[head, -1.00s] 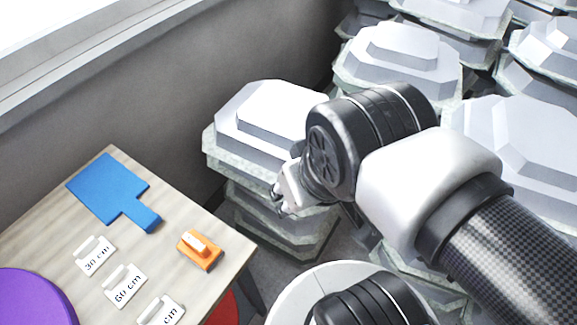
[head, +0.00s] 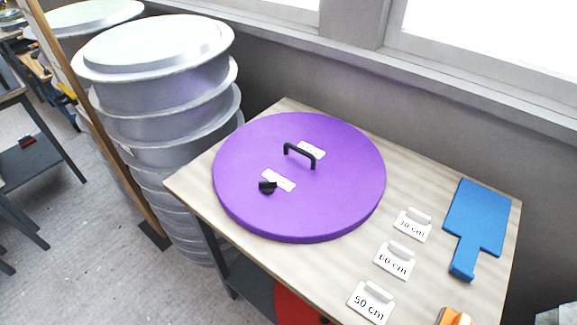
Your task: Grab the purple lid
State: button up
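The purple lid (head: 235,205) is a large round disc lying flat on the wooden table (head: 284,272). It has a black arched handle (head: 300,154) near its middle, a small black knob (head: 267,187) and two white labels on top. The lid covers most of the left part of the table. My gripper is outside the current head view, so its state and its distance from the lid do not show.
Labelled white cards (head: 394,262), a blue paddle-shaped piece (head: 478,222) and an orange item (head: 455,317) lie right of the lid. A red round object (head: 296,303) is below the tabletop. Stacked grey moulds (head: 160,95) stand left; the wall and window are behind.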

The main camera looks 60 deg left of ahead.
aim_at(331, 177)
jog(key=u, duration=2.15)
jog(key=i+j+z, duration=0.4)
jog(key=j, duration=0.2)
jog(key=i+j+z, duration=0.15)
jog(key=j, duration=0.2)
jog(key=i+j+z, duration=0.2)
jog(key=j, duration=0.15)
jog(key=i+j+z, duration=0.2)
jog(key=j, duration=0.2)
jog(key=k, duration=0.1)
